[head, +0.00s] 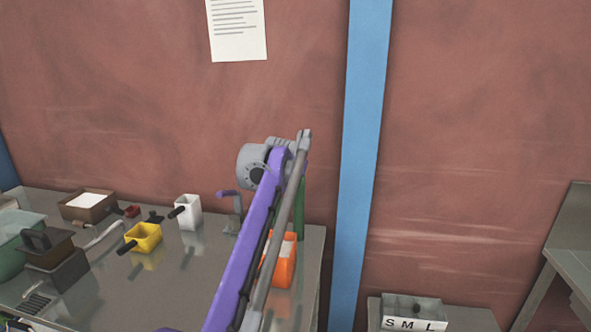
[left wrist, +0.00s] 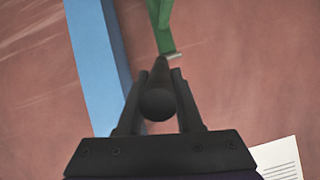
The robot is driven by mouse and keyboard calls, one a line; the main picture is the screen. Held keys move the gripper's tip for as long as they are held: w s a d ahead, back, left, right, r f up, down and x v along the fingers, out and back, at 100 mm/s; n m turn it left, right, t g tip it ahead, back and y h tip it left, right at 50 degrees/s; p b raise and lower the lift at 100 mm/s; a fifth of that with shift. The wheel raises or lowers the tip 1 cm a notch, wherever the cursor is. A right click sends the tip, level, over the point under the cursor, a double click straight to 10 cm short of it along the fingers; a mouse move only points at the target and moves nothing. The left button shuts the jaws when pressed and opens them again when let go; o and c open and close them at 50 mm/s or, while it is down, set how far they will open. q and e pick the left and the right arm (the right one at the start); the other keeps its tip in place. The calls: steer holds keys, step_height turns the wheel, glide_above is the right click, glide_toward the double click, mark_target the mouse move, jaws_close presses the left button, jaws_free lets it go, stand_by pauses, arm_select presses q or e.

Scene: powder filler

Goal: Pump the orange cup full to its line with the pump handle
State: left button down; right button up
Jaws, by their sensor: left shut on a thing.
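The orange cup (head: 285,270) stands on the table near its right edge in the head view, partly hidden behind my purple arm. Its top looks pale, but its fill level and line cannot be made out. The green filler (head: 301,210) rises behind my arm; a green part of it also shows in the left wrist view (left wrist: 165,35). There, my left gripper (left wrist: 155,78) is shut on the dark pump handle (left wrist: 158,104), its round end facing the camera. In the head view my arm hides the handle and the left jaws. My right gripper is not in view.
On the table (head: 190,282) stand a yellow cup (head: 146,236), a white cup (head: 188,213), a brown box (head: 87,208) and other containers at left. A blue post (head: 363,150) stands behind. A grey S M L holder (head: 412,310) stands at lower right.

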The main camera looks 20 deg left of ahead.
arm_select(q)
steer(key=shift+r, duration=0.2)
steer(key=c, duration=0.6)
jaws_free()
steer(key=shift+s, duration=0.2)
steer(key=shift+w, duration=0.1)
steer(key=v, duration=1.1)
steer(key=shift+f, duration=0.1)
